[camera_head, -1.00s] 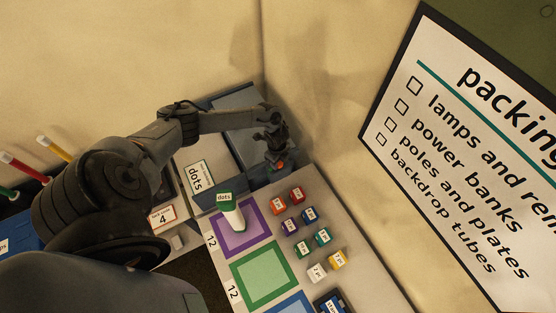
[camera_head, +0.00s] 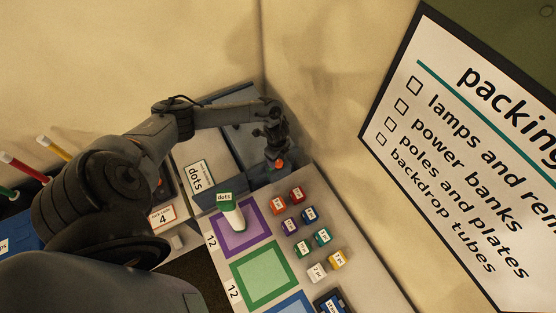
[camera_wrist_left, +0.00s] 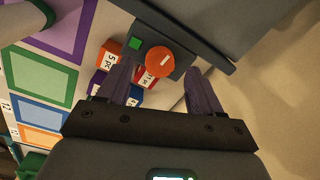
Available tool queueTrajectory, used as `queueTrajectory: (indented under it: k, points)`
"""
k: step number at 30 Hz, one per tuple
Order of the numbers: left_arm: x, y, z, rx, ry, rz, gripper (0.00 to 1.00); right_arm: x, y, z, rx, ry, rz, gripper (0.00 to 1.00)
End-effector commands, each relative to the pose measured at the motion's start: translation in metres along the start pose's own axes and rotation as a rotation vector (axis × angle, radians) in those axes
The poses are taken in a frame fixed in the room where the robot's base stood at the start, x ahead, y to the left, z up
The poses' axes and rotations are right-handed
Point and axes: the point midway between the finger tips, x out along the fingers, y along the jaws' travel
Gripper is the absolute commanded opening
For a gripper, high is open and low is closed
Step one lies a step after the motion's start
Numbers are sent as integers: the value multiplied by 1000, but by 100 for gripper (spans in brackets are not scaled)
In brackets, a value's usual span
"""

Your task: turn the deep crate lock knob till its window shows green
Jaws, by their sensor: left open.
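The lock knob (camera_wrist_left: 160,61) is a round orange-red disc with a white mark. It sits on a dark plate on the front of the grey crate (camera_wrist_left: 222,22) in the left wrist view. In the head view the knob (camera_head: 280,163) shows just below my left gripper (camera_head: 276,155), and the window cannot be made out. My right gripper is not in view.
Several small coloured cubes (camera_head: 310,214) stand on the counter in front of the crate. A wall rises close on the right.

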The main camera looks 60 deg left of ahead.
Motion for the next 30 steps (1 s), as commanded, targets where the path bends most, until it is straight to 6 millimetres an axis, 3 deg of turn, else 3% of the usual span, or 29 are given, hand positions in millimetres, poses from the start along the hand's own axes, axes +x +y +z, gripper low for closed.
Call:
queueTrajectory:
  k: [9, 15, 30]
  points:
    - [-55, -1, 0, 3, 0, -2, 65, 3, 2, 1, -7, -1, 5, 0]
    - [-76, 0, 0, 2, 0, -1, 65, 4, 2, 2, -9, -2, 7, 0]
    - [-83, 0, 0, 0, 0, 0, 65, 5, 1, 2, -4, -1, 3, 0]
